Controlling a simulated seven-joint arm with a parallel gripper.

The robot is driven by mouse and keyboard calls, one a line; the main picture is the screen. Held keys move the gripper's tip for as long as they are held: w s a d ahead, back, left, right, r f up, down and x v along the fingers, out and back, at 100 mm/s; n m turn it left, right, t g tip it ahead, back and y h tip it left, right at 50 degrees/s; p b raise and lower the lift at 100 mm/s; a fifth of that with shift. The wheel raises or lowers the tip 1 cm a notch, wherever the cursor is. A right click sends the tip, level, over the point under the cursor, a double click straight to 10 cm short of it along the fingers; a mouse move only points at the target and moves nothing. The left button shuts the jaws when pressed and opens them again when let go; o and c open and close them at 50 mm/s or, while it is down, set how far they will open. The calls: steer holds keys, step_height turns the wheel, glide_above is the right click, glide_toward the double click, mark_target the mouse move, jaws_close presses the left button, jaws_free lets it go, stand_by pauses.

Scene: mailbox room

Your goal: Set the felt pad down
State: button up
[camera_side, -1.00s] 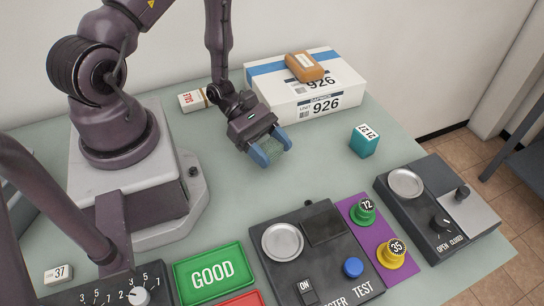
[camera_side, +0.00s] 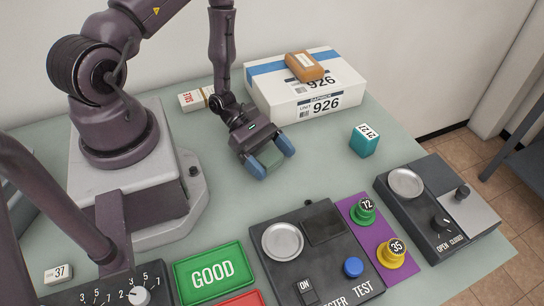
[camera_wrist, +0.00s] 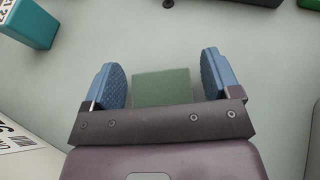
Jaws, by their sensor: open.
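The felt pad (camera_side: 271,157) is a flat dark-green square, seen between the fingers of my gripper (camera_side: 271,155) in the side view. In the wrist view the pad (camera_wrist: 163,87) sits between the two blue fingers (camera_wrist: 160,82) with a gap on either side, so neither finger touches it. My gripper is open and low over the table. The pad appears to lie flat on the tabletop; its near edge is hidden behind the gripper's dark bar in the wrist view.
A white box (camera_side: 308,100) with an orange-brown block (camera_side: 304,66) on it stands behind. A teal block (camera_side: 364,141) is to the right. Tester panel (camera_side: 317,256), green GOOD tray (camera_side: 213,271) and OPEN/CLOSED panel (camera_side: 425,172) are in front. The table between is clear.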

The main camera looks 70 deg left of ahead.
steer(key=shift+r, duration=0.2)
steer(key=v, duration=0.2)
steer(key=shift+s+a+r, duration=0.1)
steer(key=shift+a, duration=0.3)
step_height(320, 180, up, 5)
steer(key=shift+r, duration=1.1)
step_height(320, 180, up, 14)
steer(key=m+g+y, duration=0.6)
steer(key=m, duration=0.8)
glide_above(264, 156)
steer(key=s, duration=0.2)
steer(key=s+r+m+t+y, duration=0.3)
steer(key=r+m+t+y, duration=0.3)
steer(key=r, duration=0.6)
steer(key=m, duration=0.2)
steer(key=shift+s+a+m+y, duration=0.15)
steer(key=shift+a+m+y, duration=0.15)
